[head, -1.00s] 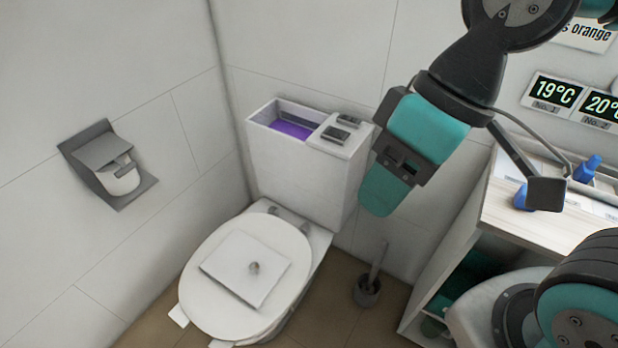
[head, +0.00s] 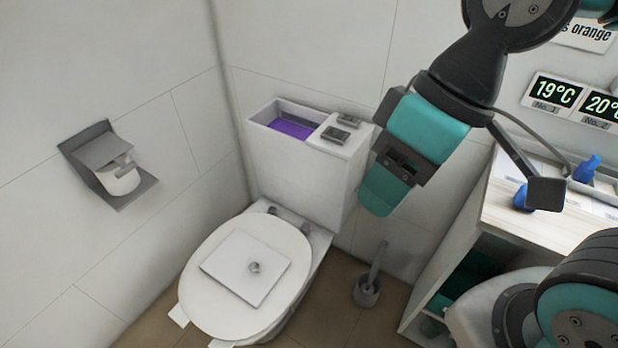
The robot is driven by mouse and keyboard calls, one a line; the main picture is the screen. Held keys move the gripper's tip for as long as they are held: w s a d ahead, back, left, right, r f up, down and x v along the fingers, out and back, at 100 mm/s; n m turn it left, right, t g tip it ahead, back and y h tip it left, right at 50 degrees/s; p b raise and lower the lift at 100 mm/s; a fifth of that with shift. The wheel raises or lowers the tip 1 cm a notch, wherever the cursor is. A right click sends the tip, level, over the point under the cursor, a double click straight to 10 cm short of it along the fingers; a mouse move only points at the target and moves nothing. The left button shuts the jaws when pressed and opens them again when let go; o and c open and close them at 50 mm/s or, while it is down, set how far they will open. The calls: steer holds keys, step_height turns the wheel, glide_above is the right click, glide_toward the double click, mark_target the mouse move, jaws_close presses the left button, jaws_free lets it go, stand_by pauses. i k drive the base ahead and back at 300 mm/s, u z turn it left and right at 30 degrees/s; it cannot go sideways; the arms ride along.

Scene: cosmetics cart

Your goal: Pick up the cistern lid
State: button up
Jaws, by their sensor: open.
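The cistern lid (head: 228,261), a flat white square plate with a small round knob in its middle, lies on the closed white toilet seat cover (head: 210,302). The cistern (head: 300,171) behind it is open on its left part, with purple liquid (head: 291,129) inside. A fixed top part with two dark buttons (head: 336,134) covers its right side. My gripper (head: 380,190), teal and dark grey, hangs at the right of the cistern, up and to the right of the lid and apart from it. It is open, and I see nothing between its fingers.
A toilet paper holder (head: 97,160) is on the left wall. A toilet brush (head: 367,290) stands on the floor right of the toilet. A wooden-topped counter (head: 500,208) with blue items is at the right. The space above the lid is clear.

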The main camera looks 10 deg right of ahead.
mark_target(244, 262)
steer(key=k, duration=1.3)
steer(key=u, duration=0.7)
steer(key=i, duration=1.3)
steer(key=z, duration=0.4)
steer(key=i, duration=0.6)
steer(key=z, duration=0.55)
